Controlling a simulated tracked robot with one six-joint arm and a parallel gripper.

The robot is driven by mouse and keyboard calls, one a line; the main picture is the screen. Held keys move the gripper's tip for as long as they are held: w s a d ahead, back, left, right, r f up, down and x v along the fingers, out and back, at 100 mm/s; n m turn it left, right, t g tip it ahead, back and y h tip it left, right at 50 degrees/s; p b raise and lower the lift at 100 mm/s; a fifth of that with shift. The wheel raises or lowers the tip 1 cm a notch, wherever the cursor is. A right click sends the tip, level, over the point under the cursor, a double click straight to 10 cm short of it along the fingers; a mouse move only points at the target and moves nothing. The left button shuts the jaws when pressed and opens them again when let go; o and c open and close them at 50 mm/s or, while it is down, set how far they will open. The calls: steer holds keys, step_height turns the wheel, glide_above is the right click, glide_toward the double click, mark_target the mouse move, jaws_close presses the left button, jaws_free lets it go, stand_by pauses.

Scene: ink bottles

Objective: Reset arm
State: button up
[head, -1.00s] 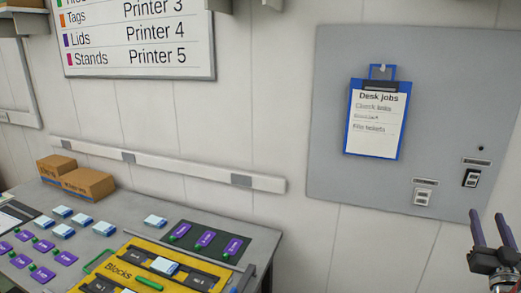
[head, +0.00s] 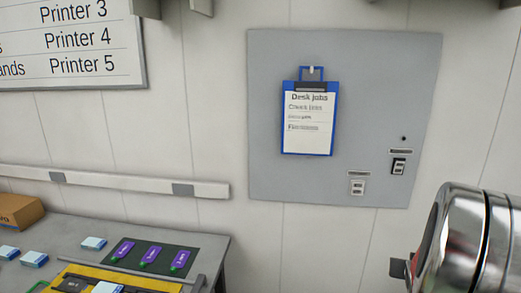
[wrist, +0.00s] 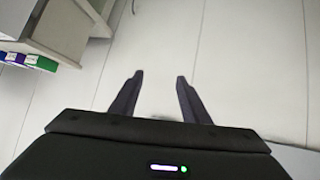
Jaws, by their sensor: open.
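My gripper (wrist: 158,82) shows in the wrist view with its two dark fingers apart and nothing between them. It faces a pale panelled wall. In the head view, a shiny metal part of my arm (head: 465,240) fills the lower right corner, and the fingers are out of that view.
A grey desk (head: 195,240) at lower left holds a yellow board (head: 72,270), purple tags (head: 150,255), pale blue-white blocks (head: 93,243) and a cardboard box (head: 18,211). A grey wall panel (head: 385,90) carries a clipboard (head: 309,115) and switches (head: 398,167). A shelf unit (wrist: 60,25) stands upper left in the wrist view.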

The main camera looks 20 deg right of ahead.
steer(key=s+a+r+n+y, duration=0.2)
steer(key=a+r+n, duration=0.1)
steer(key=a, duration=1.3)
steer(key=s+a+r+n+y, duration=0.2)
steer(key=a+r+n+y, duration=0.1)
steer(key=a, duration=1.4)
steer(key=s+a+r+n+g+y, duration=0.1)
steer(key=a+r, duration=0.4)
steer(key=a, duration=1.1)
steer(key=shift+s+a+r+n+y, duration=0.35)
steer(key=shift+s+n+y, duration=0.55)
steer(key=shift+y, duration=0.3)
steer(key=shift+d, duration=0.1)
